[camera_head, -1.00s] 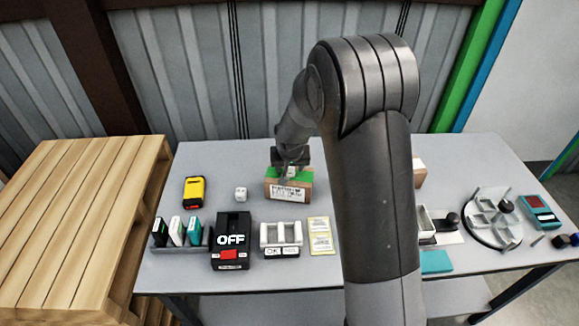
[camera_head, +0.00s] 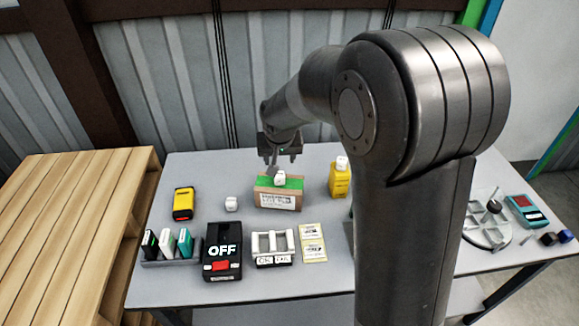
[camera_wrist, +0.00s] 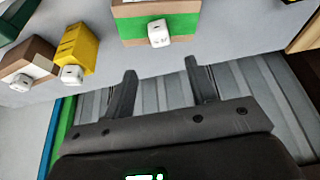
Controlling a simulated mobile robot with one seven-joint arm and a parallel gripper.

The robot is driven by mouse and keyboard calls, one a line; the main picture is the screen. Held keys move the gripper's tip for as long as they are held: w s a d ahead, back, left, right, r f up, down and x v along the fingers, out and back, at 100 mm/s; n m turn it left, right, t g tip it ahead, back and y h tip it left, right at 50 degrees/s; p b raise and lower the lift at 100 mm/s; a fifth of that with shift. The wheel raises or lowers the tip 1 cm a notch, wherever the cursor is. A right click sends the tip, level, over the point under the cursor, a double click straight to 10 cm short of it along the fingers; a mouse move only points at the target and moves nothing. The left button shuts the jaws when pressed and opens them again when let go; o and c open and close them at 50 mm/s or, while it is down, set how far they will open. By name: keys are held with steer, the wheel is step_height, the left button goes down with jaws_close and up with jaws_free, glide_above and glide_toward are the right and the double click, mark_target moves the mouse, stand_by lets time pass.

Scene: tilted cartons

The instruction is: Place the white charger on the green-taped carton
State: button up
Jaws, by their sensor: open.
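The green-taped carton (camera_head: 265,194) is a brown box with a green top band and a printed label; it stands on the table and looks slightly tilted. A white charger (camera_head: 280,177), a small cube, sits on its green top. In the wrist view the carton (camera_wrist: 130,27) is at the top, with the charger (camera_wrist: 158,33) on its green band. My gripper (camera_head: 279,163) is just above and behind the charger. In the wrist view its two fingers (camera_wrist: 161,66) are apart with nothing between them, clear of the charger.
A similar white cube (camera_head: 232,204) lies left on the table. A yellow carton (camera_head: 340,183) on the right bears another; the wrist view also shows a brown carton (camera_wrist: 35,54) with a white cube. A black OFF box (camera_head: 222,258) and a white holder (camera_head: 272,247) stand in front.

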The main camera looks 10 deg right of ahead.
steer(key=s+d+r, duration=0.3)
steer(key=s+r, duration=0.1)
steer(key=s, duration=0.6)
steer(key=s+d+r, duration=0.4)
steer(key=s, duration=0.5)
steer(key=s+d+r+t, duration=0.1)
steer(key=s+d+r, duration=0.3)
steer(key=s, duration=0.6)
steer(key=shift+s+r, duration=0.3)
steer(key=shift+r, duration=0.1)
